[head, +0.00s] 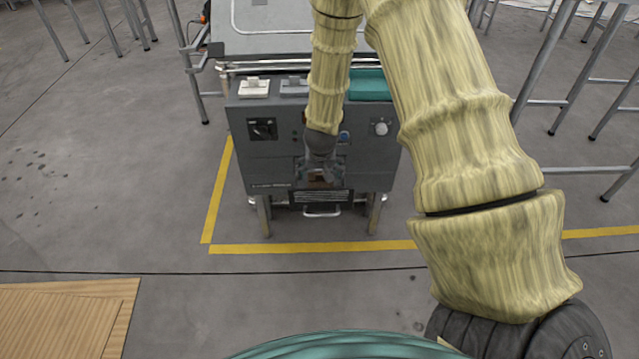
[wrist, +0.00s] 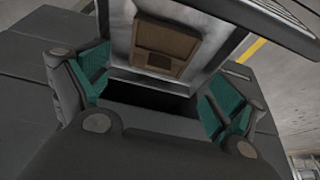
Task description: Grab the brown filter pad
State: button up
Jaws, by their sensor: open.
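The brown filter pad (wrist: 166,46) is a flat tan-brown rectangle in the upper middle of the wrist view. It sits inside a light-walled opening in the front of a dark grey machine (head: 222,160). In the head view only a small brown patch of the pad (head: 320,176) shows below my gripper. My gripper (wrist: 155,112) is open, with its teal-lined fingers apart on either side of the opening and nothing between them. In the head view my gripper (head: 318,165) is at the machine's front and partly hides the opening.
A dark flap (wrist: 262,22) slants across the top right of the wrist view, close to the opening. Switches, a knob (head: 381,128) and a teal tray (head: 369,85) are on the machine. Yellow floor tape (head: 300,249) runs before it. A wooden board (head: 60,318) lies front left.

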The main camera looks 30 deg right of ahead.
aim_at(320, 175)
jog(key=b+x, duration=0.1)
jog(key=x, duration=0.4)
jog(key=shift+s, duration=0.1)
jog(key=shift+c, duration=0.4)
jog(key=c, duration=1)
